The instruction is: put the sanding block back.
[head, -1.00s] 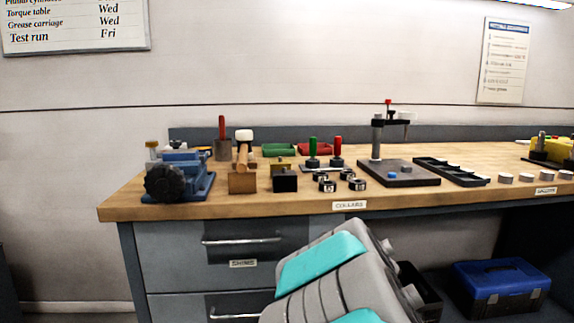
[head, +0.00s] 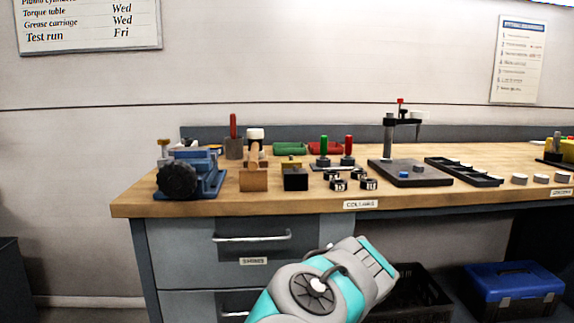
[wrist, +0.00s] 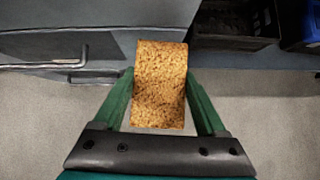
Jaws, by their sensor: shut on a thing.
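The sanding block (wrist: 160,85) is a tan, cork-textured block in the middle of the wrist view. My gripper (wrist: 160,100) is shut on it, with a green finger against each side. Beyond the block the wrist view shows the grey floor and the drawer front. In the head view my arm rises in front of the bench's drawers, below the worktop edge. The gripper and block cannot be made out in the head view.
Below are a black crate (head: 432,300) and a blue toolbox (head: 512,290).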

